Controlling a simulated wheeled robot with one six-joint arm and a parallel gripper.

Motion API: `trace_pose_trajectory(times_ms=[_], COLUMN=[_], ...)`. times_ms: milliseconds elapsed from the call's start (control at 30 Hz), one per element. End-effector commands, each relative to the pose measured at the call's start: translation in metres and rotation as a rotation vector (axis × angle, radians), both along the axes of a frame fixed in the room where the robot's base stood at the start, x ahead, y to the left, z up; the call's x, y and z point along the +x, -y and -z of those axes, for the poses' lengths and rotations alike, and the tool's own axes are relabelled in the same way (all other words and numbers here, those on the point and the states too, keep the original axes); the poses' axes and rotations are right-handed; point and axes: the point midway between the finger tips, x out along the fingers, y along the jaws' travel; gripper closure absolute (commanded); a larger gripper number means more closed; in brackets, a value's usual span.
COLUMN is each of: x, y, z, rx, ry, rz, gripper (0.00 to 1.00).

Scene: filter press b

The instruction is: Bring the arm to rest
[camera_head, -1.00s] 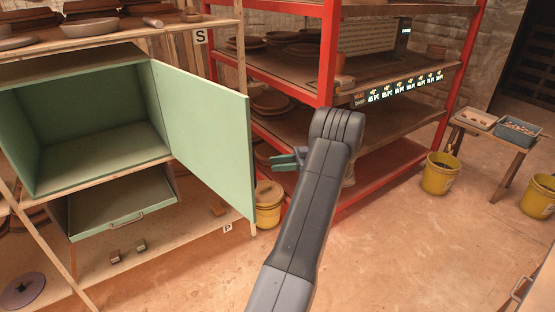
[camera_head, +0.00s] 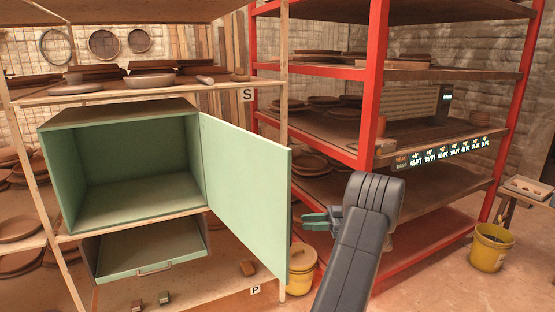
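My arm (camera_head: 362,245) rises from the bottom of the head view, right of centre, with its dark grey elbow or wrist part bent at the top.
An empty green cabinet (camera_head: 130,165) stands open on the wooden shelf at left, with a pulled-out drawer (camera_head: 150,250) below. A red rack (camera_head: 375,80) with clay plates stands behind my arm. Yellow buckets (camera_head: 491,248) and (camera_head: 301,270) stand on the floor. Floor at lower right is clear.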

Motion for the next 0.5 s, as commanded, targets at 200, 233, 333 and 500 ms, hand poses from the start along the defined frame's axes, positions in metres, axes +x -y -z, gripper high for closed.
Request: trace_pose_trajectory(times_ms=[200, 233, 333, 500], x=[-0.001, -0.002, -0.002, -0.003], y=[-0.021, -0.026, -0.040, -0.053], z=[0.002, 0.001, -0.001, -0.001], rx=[0.001, 0.001, 0.001, 0.001], ry=[-0.001, -0.001, -0.002, -0.001], rz=[-0.003, -0.003, -0.003, -0.001], gripper=[0.70, 0.70, 0.70, 0.70])
